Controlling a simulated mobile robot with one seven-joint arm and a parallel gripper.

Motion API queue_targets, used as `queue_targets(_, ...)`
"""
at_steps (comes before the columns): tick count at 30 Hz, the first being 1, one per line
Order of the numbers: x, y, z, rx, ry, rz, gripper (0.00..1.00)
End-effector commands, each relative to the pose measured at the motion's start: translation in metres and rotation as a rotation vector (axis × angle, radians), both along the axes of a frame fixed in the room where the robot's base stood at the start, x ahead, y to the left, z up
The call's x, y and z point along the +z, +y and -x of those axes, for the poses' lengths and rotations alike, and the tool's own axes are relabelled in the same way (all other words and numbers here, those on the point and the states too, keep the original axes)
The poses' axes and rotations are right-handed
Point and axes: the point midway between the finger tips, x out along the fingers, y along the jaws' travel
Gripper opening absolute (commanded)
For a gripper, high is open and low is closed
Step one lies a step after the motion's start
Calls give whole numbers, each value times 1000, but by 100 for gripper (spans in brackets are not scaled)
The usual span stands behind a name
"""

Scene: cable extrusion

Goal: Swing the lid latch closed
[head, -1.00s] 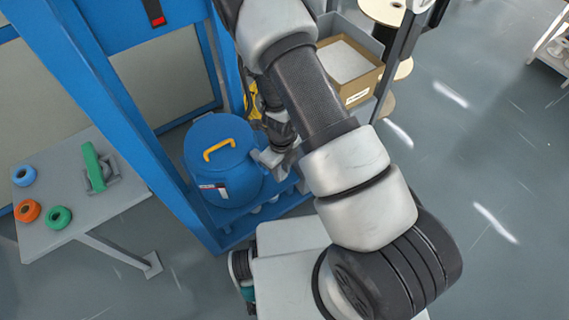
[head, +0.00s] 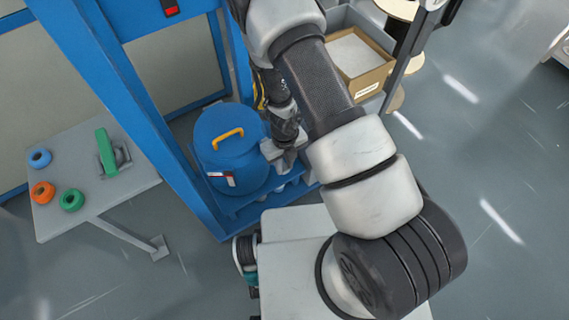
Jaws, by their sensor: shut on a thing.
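A blue drum with a blue lid (head: 222,130) and a yellow handle (head: 228,137) stands upright inside the blue frame, left of my arm. A small red and white piece (head: 222,178) shows on the drum's front side; I cannot tell whether it is a label or part of a latch. My gripper (head: 274,156) is low at the drum's right side, close to the lid's edge. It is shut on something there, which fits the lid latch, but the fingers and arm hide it.
A grey side table (head: 95,190) with tape rolls (head: 42,192) and a green tool (head: 107,152) stands at the left. A cardboard box (head: 357,65) is behind my arm. Blue frame posts (head: 130,95) stand close around the drum. Open floor lies at the right.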

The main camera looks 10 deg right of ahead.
Motion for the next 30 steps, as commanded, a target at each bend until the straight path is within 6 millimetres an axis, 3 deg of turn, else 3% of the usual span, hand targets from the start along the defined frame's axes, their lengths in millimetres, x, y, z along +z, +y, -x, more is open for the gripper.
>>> queue_targets(1,0,2,0,-6,0,-4,24)
queue_targets(4,0,2,0,-5,0,-4,40)
queue_targets(13,1,1,0,-2,0,-2,41)
queue_targets(17,12,1,0,-2,0,-2,41)
queue_targets(30,114,2,-1,1,-3,-3,41)
